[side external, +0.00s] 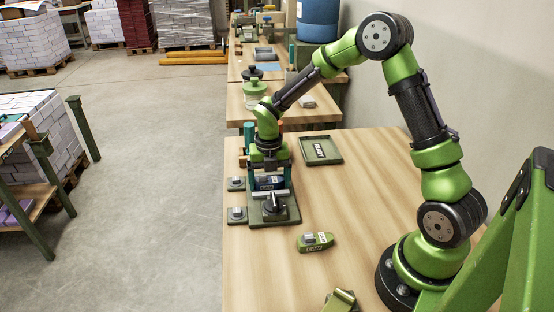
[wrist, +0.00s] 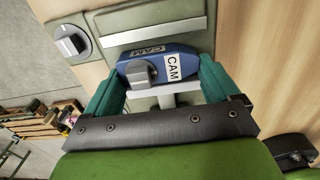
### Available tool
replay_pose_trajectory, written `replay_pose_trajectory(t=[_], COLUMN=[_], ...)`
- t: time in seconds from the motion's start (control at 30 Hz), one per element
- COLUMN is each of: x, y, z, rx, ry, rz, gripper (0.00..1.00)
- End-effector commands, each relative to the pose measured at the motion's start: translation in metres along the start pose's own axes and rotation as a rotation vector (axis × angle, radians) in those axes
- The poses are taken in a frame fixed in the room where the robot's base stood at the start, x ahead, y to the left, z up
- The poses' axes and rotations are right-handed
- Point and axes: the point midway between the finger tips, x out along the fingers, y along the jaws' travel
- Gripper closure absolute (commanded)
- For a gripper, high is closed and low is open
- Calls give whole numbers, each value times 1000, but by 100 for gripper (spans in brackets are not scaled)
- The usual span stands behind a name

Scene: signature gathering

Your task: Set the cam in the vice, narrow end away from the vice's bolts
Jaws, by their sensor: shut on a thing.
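A blue cam (wrist: 185,62) with white CAM labels and a grey raised block sits between my gripper's two teal fingers (wrist: 160,72) in the wrist view. My gripper (side external: 269,182) is shut on it. In the side view the blue cam (side external: 268,183) is low at the green vice (side external: 284,212), partly hidden by my gripper. Light metal bars of the vice (wrist: 152,36) show beside the cam. The vice's bolts are not clearly identifiable.
A green cam-like piece (side external: 315,242) with a label lies on the table in front of the vice. The table's right middle is clear.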

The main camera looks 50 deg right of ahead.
Motion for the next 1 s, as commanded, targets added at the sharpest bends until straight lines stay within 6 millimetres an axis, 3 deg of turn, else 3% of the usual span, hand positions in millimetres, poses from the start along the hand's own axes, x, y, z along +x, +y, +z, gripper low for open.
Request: replay_pose_trajectory(t=[0.1,0.43,0.8,1.0], x=[1,-8,-82,-112], y=[0,0,1,0], z=[0,1,1,1], rx=[0,0,0,-1], ry=[0,-3,-5,-2], rz=[0,2,3,1], gripper=[0,0,0,0])
